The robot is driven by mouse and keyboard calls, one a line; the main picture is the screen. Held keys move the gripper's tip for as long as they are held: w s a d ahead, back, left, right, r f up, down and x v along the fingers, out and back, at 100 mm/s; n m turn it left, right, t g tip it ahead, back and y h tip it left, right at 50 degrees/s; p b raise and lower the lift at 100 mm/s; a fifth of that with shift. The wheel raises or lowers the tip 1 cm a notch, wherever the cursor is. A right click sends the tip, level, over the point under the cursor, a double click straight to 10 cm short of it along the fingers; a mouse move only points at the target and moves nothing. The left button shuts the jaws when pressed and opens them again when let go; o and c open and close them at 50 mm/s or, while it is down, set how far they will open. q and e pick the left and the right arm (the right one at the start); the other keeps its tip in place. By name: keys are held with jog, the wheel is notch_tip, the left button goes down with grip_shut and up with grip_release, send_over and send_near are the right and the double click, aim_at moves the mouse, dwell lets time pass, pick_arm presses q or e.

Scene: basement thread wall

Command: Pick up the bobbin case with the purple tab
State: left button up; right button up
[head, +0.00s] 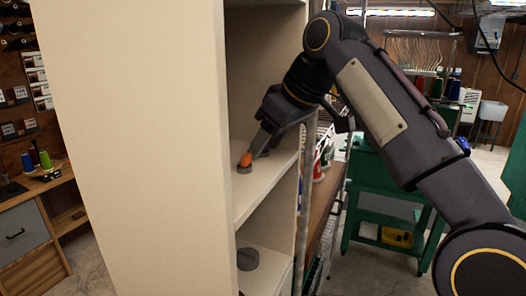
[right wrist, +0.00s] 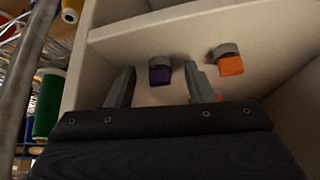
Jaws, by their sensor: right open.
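The bobbin case with the purple tab (right wrist: 160,70) is a short grey cylinder with a dark purple block. In the right wrist view it lies on the cream shelf, between the fingertips in the picture. My right gripper (right wrist: 158,76) is open, with a finger on either side of it and visible gaps. Whether it is fully between the jaws in depth I cannot tell. In the head view my right gripper (head: 257,147) reaches down into the shelf compartment. The purple tab is not visible there. My left gripper is not in view.
An orange-tabbed case (right wrist: 228,60) lies right of the purple one; another orange piece (right wrist: 205,98) is partly hidden by the right finger. The cream cabinet (head: 140,130) has side walls close around the gripper. A grey round object (head: 248,259) sits on the lower shelf.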

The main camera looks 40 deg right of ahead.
jog(key=c, duration=1.1)
jog(key=shift+o, duration=0.2)
jog(key=shift+r, duration=0.1)
